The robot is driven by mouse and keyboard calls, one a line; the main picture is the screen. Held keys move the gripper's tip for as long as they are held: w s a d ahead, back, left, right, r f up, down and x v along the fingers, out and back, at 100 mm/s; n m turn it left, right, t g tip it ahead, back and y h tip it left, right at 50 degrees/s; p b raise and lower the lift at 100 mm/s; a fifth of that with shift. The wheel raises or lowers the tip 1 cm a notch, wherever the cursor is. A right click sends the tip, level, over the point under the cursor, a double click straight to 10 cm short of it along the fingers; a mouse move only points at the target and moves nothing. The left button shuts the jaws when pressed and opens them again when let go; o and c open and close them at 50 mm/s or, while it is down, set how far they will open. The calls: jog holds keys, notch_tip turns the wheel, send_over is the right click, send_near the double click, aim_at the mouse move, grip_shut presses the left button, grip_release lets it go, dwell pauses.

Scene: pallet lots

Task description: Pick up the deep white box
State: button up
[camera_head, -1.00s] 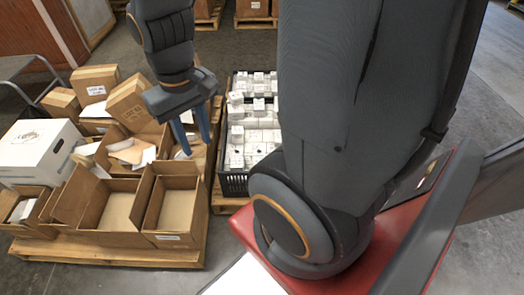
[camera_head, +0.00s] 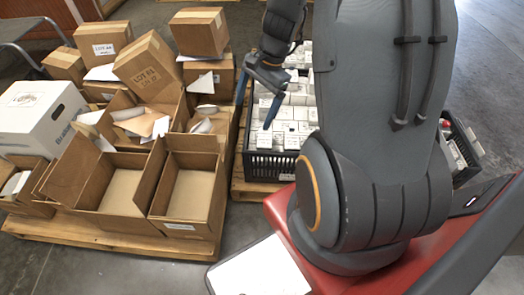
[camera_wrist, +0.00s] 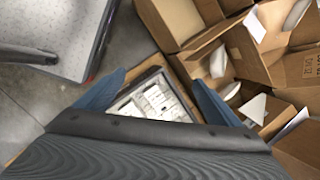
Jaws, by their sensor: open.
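Many small white boxes (camera_head: 296,113) are packed in a black crate (camera_head: 268,166) on a pallet, right of the cardboard boxes. They differ little in size here, and I cannot tell which one is the deep one. A larger white carton (camera_head: 35,118) with printing stands at the far left. My gripper (camera_head: 254,114) is open and empty, its blue fingers pointing down above the crate's left part. In the wrist view, the crate with white boxes (camera_wrist: 155,103) shows between the fingertips (camera_wrist: 158,78); my gripper body hides its near part. My arm hides the crate's right part in the head view.
Open cardboard boxes (camera_head: 190,200) and closed cartons (camera_head: 148,68) crowd the wooden pallet (camera_head: 150,247) left of the crate. Another black crate (camera_head: 462,150) shows partly behind my arm at the right. Grey floor lies clear in front of the pallet.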

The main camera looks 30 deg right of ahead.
aim_at(266, 137)
jog(key=w+d+f+m+b, duration=0.1)
jog(key=d+f+m+b, duration=0.2)
jog(key=f, duration=0.4)
jog(key=w+d+f+m+t+b, duration=0.1)
jog(key=w+d+f+m+b, duration=0.1)
jog(key=f, duration=0.5)
jog(key=w+d+f+m+b, duration=0.2)
jog(key=d+f+m+b, duration=0.2)
jog(key=f, duration=0.3)
jog(key=shift+w+d+m+t, duration=0.15)
jog(key=shift+d+m, duration=0.05)
jog(key=shift+d, duration=0.2)
jog(key=shift+w+d+m+t, duration=0.1)
jog(key=shift+d+m+t, duration=0.1)
jog(key=shift+d, duration=0.2)
jog(key=b+x, duration=0.3)
jog(key=x, duration=0.4)
jog(key=shift+w+a+f, duration=0.1)
jog(key=shift+w+f, duration=0.1)
jog(key=shift+f, duration=0.1)
jog(key=c, duration=0.8)
